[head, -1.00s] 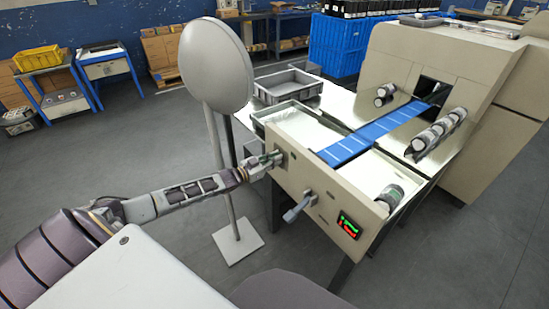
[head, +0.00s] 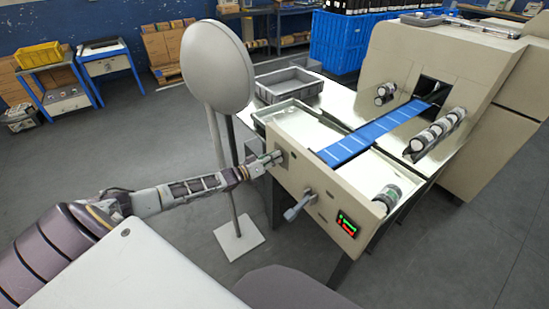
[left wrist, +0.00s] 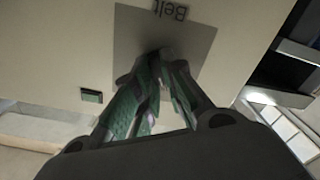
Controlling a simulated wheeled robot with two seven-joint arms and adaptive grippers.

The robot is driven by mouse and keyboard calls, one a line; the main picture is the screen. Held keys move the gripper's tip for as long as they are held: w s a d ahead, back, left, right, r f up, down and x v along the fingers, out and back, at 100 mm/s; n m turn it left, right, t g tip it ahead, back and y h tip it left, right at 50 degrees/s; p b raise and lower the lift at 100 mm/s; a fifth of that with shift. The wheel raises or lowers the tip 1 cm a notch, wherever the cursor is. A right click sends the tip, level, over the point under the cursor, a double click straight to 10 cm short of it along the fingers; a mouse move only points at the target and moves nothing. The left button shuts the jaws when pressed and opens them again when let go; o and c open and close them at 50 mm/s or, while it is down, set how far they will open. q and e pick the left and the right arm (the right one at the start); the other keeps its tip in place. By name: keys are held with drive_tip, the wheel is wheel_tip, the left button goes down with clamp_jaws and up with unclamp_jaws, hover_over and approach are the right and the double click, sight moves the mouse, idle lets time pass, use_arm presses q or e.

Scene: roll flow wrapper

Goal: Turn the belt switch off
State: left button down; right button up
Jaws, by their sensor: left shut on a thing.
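The belt switch sits on a grey plate (left wrist: 197,42) with an upside-down "Belt" label (left wrist: 172,9) in the left wrist view. Its small dark knob (left wrist: 166,54) shows between my fingertips; most of it is hidden. My left gripper (head: 273,158), with green finger pads (left wrist: 152,85), is shut on the knob at the left end of the machine's beige front panel (head: 325,201) in the head view. The switch's setting cannot be read. My right gripper is not in view.
A grey lever (head: 298,207) and a red-green display (head: 347,224) are on the same panel. A blue belt (head: 382,131) runs into the wrapper (head: 452,75). A round grey disc on a stand (head: 217,66) rises close beside my left arm. A grey crate (head: 287,84) lies behind.

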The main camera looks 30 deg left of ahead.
use_arm(q)
drive_tip(key=shift+r, duration=0.15)
idle(0.3)
drive_tip(key=c, duration=1.5)
unclamp_jaws()
drive_tip(key=shift+w, duration=0.1)
drive_tip(key=v, duration=1.2)
